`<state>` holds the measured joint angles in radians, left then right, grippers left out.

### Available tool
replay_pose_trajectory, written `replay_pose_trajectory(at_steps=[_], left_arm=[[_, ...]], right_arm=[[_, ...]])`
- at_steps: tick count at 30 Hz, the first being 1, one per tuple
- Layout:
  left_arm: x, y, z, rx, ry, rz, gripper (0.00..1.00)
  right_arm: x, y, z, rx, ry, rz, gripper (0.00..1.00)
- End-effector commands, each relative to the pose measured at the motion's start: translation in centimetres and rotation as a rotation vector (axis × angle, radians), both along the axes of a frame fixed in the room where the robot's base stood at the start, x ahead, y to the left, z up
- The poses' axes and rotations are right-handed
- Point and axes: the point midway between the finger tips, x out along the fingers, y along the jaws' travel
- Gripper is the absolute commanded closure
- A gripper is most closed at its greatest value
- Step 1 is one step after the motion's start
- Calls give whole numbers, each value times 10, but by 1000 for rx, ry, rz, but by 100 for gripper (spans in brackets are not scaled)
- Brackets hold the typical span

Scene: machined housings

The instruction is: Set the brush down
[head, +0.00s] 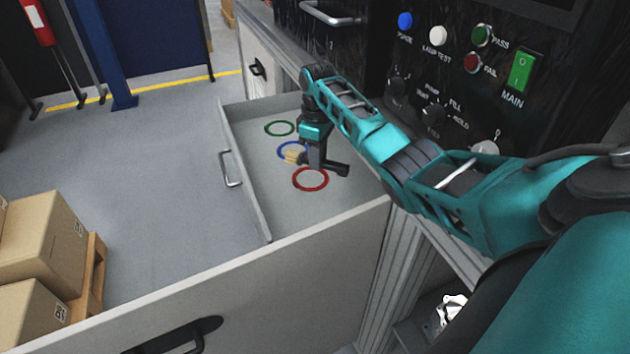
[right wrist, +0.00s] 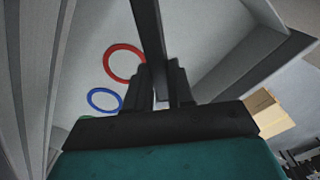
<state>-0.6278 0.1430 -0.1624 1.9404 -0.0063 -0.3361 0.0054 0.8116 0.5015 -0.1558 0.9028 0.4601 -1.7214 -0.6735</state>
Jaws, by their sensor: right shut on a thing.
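The brush (head: 294,156) shows a tan end left of my right gripper and a dark bar to its right. My right gripper (head: 317,163) is shut on it, over the open drawer. The drawer floor bears a green ring (head: 279,128), a blue ring (head: 285,147) partly covered by the tan end, and a red ring (head: 310,187). I cannot tell the exact gap beneath the brush. My left gripper is out of view.
The drawer's front wall (head: 243,175) has a handle. A second open drawer's wall (head: 270,275) stands nearer. A control panel with buttons (head: 470,62) rises at the right. Cardboard boxes (head: 40,240) stand on a pallet at the left. The floor between is clear.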

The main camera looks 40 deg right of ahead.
Motion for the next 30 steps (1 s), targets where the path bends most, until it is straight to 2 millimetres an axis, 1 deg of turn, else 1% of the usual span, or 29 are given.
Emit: replay_pose_trajectory(at_steps=[1, 5, 7, 9, 12, 17, 19, 23, 27, 30], left_arm=[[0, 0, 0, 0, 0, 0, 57], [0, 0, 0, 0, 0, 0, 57], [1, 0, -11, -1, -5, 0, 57], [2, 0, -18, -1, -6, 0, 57], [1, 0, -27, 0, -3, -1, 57], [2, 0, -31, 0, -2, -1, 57], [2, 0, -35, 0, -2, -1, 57], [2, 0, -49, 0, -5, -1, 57], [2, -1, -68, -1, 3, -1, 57], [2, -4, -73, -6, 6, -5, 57]], right_arm=[[-1, 1, -15, 3, 6, -1, 100], [-1, 1, -50, 1, 4, -1, 100], [0, 1, -73, 0, 4, -1, 100], [0, 1, -87, 0, 2, -1, 100], [1, 0, -94, -1, -2, 0, 100], [0, 0, -96, -1, -2, -1, 100], [0, 0, -100, 0, -1, -1, 100], [0, 0, -115, -1, 0, -1, 100], [0, 0, -133, -1, -2, -1, 100], [0, 0, -138, -1, -2, -1, 100]])
